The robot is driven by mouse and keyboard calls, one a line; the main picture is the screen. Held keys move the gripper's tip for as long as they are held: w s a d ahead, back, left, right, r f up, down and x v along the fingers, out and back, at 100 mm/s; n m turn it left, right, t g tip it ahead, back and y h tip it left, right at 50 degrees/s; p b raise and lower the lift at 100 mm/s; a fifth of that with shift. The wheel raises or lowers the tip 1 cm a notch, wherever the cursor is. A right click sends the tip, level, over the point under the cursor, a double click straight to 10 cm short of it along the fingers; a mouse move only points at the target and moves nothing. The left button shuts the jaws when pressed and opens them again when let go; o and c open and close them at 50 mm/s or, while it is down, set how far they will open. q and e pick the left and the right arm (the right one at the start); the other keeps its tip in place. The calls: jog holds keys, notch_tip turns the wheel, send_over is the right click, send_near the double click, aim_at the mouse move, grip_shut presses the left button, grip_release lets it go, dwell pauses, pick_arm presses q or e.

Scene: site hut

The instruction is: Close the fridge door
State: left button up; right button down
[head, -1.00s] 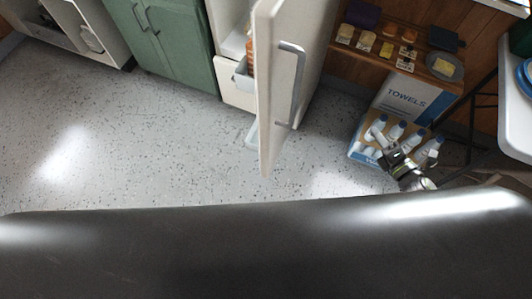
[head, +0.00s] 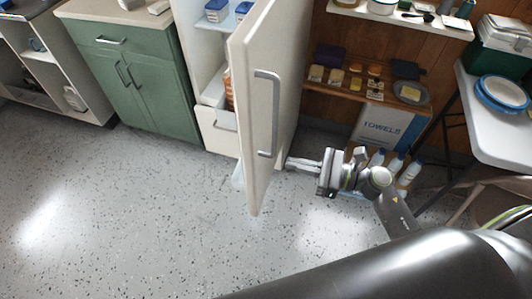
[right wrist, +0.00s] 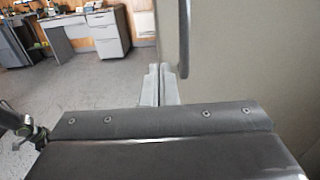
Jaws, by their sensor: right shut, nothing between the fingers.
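The fridge door (head: 245,130) is a tall off-white panel with a grey bar handle (head: 275,110). It stands open, swung out from the fridge (head: 217,135), whose shelves and drawer show to its left. My right gripper (head: 290,163) is shut and empty, at the door's outer face near the lower end of the handle. I cannot tell whether it touches the door. In the right wrist view the shut fingers (right wrist: 160,85) point along the door face (right wrist: 245,65), with the handle (right wrist: 184,40) at upper right. My left gripper is not in view.
A green cabinet (head: 150,90) stands left of the fridge. A wooden shelf (head: 345,92), a towels box (head: 378,125) and white bottles (head: 410,172) are on the right, near my arm. A white table (head: 480,130) is far right. The speckled floor (head: 130,220) in front is clear.

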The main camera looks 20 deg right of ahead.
aim_at(254, 155)
jog(key=p+x, duration=0.2)
jog(key=x, duration=0.4)
jog(key=shift+w+a+r, duration=0.1)
jog(key=shift+w+a, duration=0.1)
jog(key=shift+a, duration=0.15)
jog(key=shift+w+a, duration=0.3)
jog(key=shift+a, duration=0.2)
